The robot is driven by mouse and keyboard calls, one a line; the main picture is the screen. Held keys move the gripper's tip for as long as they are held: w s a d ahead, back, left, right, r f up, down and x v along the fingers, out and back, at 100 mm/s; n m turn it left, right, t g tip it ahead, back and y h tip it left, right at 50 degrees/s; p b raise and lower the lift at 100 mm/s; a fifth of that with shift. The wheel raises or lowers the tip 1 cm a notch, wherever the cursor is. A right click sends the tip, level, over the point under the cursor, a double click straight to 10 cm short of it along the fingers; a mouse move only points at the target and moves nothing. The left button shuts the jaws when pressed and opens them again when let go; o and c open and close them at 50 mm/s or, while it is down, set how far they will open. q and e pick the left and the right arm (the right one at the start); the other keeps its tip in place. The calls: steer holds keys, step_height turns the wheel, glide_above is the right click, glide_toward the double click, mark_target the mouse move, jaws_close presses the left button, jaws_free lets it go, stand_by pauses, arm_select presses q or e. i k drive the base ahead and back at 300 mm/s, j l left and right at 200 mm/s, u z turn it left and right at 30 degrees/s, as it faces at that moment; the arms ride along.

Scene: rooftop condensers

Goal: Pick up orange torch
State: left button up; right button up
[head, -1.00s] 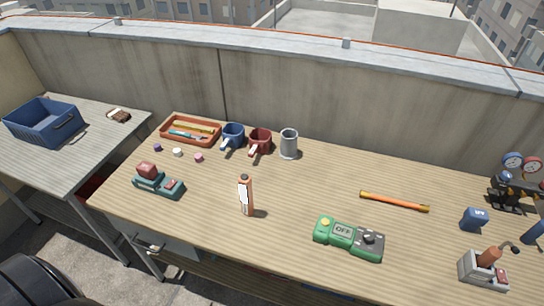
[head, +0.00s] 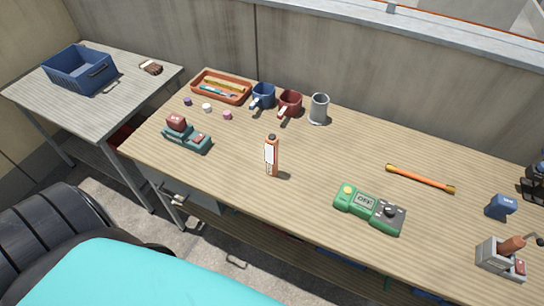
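An upright orange cylinder (head: 272,157) with a white label and dark top stands near the front middle of the wooden workbench (head: 310,185). At the right end, a copper-orange handle (head: 512,245) with a dark curved nozzle rests in a grey stand (head: 492,256). An orange rod (head: 420,179) with yellow ends lies toward the right. I cannot tell for certain which of these is the orange torch. Neither of my grippers is in view, and nothing is held in sight.
A green meter (head: 368,209) lies right of the cylinder. A teal device (head: 187,137) is at left. A side table (head: 105,109) holds a blue crate (head: 80,70).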

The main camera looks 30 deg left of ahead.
mark_target(271, 147)
steer(key=j+u, duration=0.1)
steer(key=j, duration=0.55)
steer(key=i+j+u, duration=0.1)
steer(key=j, duration=0.55)
steer(key=i, duration=0.05)
